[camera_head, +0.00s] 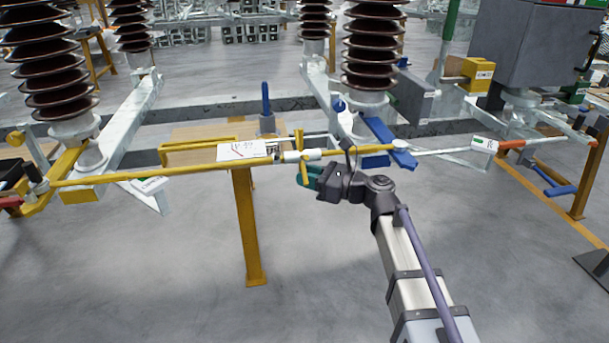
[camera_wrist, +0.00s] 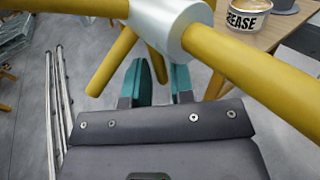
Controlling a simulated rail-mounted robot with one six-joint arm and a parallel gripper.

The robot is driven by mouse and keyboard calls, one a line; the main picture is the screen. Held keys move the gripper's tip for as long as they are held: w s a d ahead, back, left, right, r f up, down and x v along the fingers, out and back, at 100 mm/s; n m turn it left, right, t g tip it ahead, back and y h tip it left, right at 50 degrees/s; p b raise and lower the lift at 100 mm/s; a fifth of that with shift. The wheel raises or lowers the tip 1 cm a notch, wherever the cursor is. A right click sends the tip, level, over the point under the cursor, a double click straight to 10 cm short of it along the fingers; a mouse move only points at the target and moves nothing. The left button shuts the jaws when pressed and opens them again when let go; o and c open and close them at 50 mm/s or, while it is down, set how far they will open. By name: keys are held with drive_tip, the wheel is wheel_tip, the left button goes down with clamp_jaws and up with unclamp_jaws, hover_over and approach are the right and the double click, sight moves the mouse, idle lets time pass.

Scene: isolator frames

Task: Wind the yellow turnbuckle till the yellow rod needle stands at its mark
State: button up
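The yellow rod (camera_head: 150,174) runs across from the left to a pale turnbuckle body (camera_head: 302,155) with yellow spokes. In the wrist view the turnbuckle body (camera_wrist: 168,28) is a pale cylinder, with yellow bars and a spoke (camera_wrist: 112,62) slanting down left. A white dial card (camera_head: 242,150) with a dark red line sits by the rod; its needle and mark are too small to read. My gripper (camera_head: 306,175) is just below and beside the turnbuckle.
A yellow post (camera_head: 248,230) stands below the rod. Blue levers (camera_head: 378,130) lie right of the turnbuckle, and an orange rod (camera_head: 520,143) is farther right. A grease tin (camera_wrist: 245,13) stands on a wooden table at the wrist view's right. Open floor lies in front.

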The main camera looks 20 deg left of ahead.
drive_tip(key=shift+a, duration=0.45)
clamp_jaws()
drive_tip(key=shift+w+f, duration=0.1)
drive_tip(key=shift+w, duration=0.1)
